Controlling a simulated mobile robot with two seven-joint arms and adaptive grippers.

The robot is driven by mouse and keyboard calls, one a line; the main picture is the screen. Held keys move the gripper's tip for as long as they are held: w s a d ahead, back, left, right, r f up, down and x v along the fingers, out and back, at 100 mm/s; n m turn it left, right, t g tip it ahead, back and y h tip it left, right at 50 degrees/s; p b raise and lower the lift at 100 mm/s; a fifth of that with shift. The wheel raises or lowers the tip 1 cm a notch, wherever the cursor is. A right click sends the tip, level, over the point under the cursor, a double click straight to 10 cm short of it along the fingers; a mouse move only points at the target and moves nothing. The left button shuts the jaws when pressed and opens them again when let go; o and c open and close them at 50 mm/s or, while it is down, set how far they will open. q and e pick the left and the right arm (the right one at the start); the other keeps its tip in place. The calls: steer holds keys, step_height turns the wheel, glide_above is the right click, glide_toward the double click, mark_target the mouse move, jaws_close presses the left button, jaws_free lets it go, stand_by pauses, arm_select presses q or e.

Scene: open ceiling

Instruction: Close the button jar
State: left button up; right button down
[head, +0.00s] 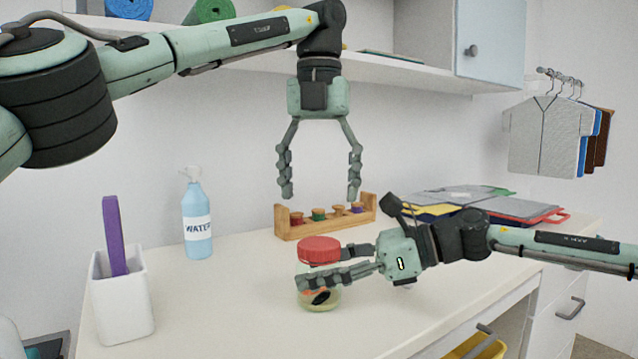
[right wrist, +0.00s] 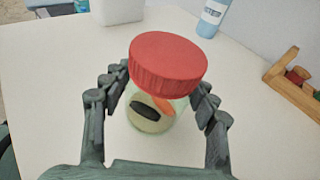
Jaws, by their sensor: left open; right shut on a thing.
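The button jar (head: 320,300) stands upright on the table, clear glass with dark and orange buttons inside; it also shows in the right wrist view (right wrist: 150,116). The red lid (head: 319,250) is on top of it, seen from above in the right wrist view (right wrist: 168,66). I cannot tell whether the lid is screwed tight. My right gripper (head: 318,268) is shut on the jar, its fingers on either side of the glass just below the lid. They hide part of the jar in the head view. My left gripper (head: 320,192) is open and empty, pointing down above the lid.
Folders (head: 455,206) lie at right. The table front (head: 230,325) is clear.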

mark_target(319, 243)
arm_select(q)
step_height(319, 243, down, 8)
steer(key=shift+r, duration=0.1)
stand_by(0.4)
steer(key=c, duration=1.2)
steer(key=m, duration=0.5)
steer(key=shift+c, duration=0.2)
steer(key=o, duration=1.3)
steer(key=shift+r, duration=2.25)
